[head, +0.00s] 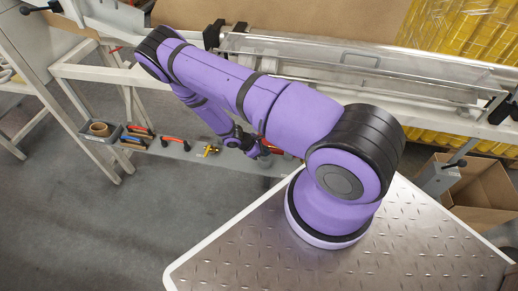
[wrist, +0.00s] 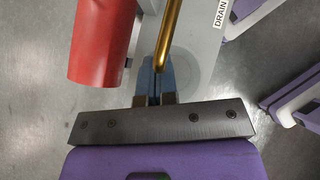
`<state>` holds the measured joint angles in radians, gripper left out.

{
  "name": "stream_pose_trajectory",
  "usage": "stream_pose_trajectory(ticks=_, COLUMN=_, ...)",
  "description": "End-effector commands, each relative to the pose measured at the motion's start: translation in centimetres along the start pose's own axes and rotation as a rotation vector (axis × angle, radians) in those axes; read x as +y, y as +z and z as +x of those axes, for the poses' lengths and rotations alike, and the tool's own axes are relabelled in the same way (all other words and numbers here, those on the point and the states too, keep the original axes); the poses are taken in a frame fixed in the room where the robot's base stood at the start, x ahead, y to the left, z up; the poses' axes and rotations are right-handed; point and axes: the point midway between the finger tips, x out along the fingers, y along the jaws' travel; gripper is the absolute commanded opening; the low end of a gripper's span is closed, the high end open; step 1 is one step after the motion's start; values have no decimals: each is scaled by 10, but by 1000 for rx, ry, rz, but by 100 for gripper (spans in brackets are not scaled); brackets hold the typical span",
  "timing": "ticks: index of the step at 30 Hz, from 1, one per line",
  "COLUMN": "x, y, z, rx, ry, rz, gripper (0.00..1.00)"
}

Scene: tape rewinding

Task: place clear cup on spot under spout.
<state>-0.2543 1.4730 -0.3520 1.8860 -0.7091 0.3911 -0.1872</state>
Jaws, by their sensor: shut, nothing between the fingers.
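My gripper (wrist: 158,64) is shut and empty, its blue fingers pressed together in the wrist view. In the head view the gripper (head: 260,152) reaches over the narrow shelf, partly hidden by my arm. A thin brass spout tube (wrist: 171,30) passes right at the fingertips; I cannot tell if they touch. A pale round spot (wrist: 192,72) lies behind the tube, beside a DRAIN label (wrist: 221,12). I cannot make out a clear cup with certainty in either view.
A red tapered piece (wrist: 100,45) stands close left of the fingers. The shelf also holds a brass fitting (head: 210,150), red-handled tools (head: 175,141) and a grey bin (head: 100,130) with a tape roll. A white-framed bench (head: 90,72) stands behind. Grey floor is open in front.

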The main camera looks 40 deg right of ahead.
Motion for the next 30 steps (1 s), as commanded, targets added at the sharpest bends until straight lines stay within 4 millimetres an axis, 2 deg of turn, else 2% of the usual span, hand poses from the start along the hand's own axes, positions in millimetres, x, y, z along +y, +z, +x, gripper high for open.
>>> stream_pose_trajectory(ticks=13, x=0, y=0, z=6, rx=0, ry=0, rz=0, gripper=0)
stream_pose_trajectory(ticks=20, x=0, y=14, z=20, rx=0, ry=-1, rz=-1, gripper=0)
stream_pose_trajectory(ticks=30, x=-1, y=17, z=21, rx=-5, ry=-5, rz=1, gripper=0)
